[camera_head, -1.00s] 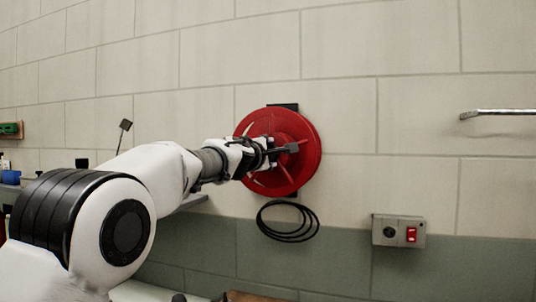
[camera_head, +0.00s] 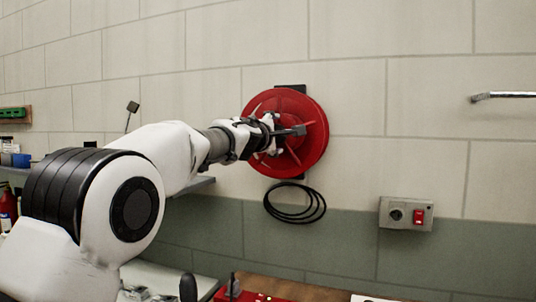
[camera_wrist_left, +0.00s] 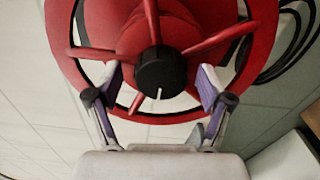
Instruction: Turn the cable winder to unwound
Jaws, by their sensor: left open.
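The cable winder is a red wall-mounted reel (camera_head: 312,112) with spokes and a black centre knob (camera_wrist_left: 160,75) that bears a white mark. A black cable (camera_head: 295,204) hangs in loops below the reel. My left gripper (camera_head: 270,134) is at the front of the reel in the head view. In the left wrist view its two fingers (camera_wrist_left: 158,92) are apart, one on each side of the knob's lower part, with nothing clearly gripped. Whether they touch the spokes or rim cannot be told. My right gripper is not in view.
A metal bar (camera_head: 503,96) sticks out at the far right. A shelf (camera_head: 195,186) lies behind my left arm. A bench with a red item (camera_head: 240,294) is at the bottom.

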